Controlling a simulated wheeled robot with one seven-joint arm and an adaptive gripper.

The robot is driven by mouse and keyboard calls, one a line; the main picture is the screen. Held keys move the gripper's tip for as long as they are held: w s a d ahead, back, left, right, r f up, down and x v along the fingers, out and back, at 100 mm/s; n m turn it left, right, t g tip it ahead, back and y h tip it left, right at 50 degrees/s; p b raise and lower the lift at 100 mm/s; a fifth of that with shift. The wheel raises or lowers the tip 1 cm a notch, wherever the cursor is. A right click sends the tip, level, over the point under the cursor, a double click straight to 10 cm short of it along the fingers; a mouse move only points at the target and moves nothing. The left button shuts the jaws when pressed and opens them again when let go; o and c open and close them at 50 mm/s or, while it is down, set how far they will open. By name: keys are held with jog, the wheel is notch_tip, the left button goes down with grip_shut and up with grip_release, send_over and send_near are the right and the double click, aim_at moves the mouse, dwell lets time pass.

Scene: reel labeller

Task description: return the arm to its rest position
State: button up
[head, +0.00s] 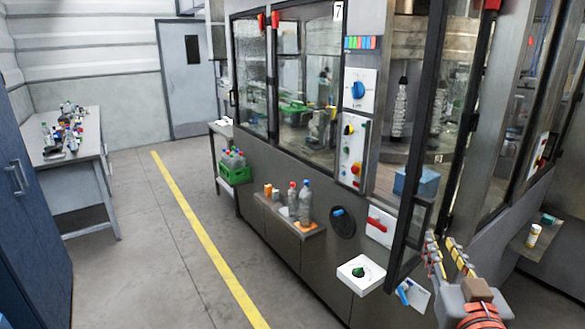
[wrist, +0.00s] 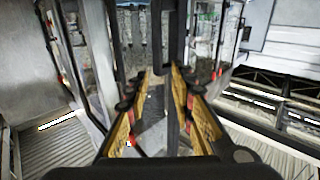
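My gripper (head: 441,243) is at the lower right of the head view, beside the black-framed door (head: 412,225) of the machine, which stands open. In the wrist view, my gripper (wrist: 160,78) has its two yellow-and-black fingers apart. A dark upright bar with a loop-like handle (wrist: 165,40) shows in the gap between the fingers. Space shows on both sides of the bar, and I see no grip on it. How deep the bar lies between the fingers is hard to tell. My arm enters from the bottom right corner of the head view.
The machine front (head: 265,180) has a shelf (head: 305,232) with bottles and a white box with a green knob (head: 358,272). A side shelf with a jar (head: 533,235) is at right. Floor along the yellow line (head: 205,240) is clear.

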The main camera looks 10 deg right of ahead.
jog(key=s+d+f+m+g+h, duration=0.1)
jog(key=s+d+f+g+h, duration=0.1)
jog(key=s+d+f+g, duration=0.4)
jog(key=s+a+f+g+y, duration=0.25)
jog(key=a+f, duration=0.25)
jog(key=f, duration=0.4)
jog(key=s+a+n+g+y, duration=0.3)
jog(key=a+n+y, duration=0.1)
jog(key=a, duration=1.4)
jog(key=shift+s+f+y, duration=0.15)
jog(key=shift+f+y, duration=0.3)
jog(key=shift+y, duration=0.1)
jog(key=shift+o, duration=0.8)
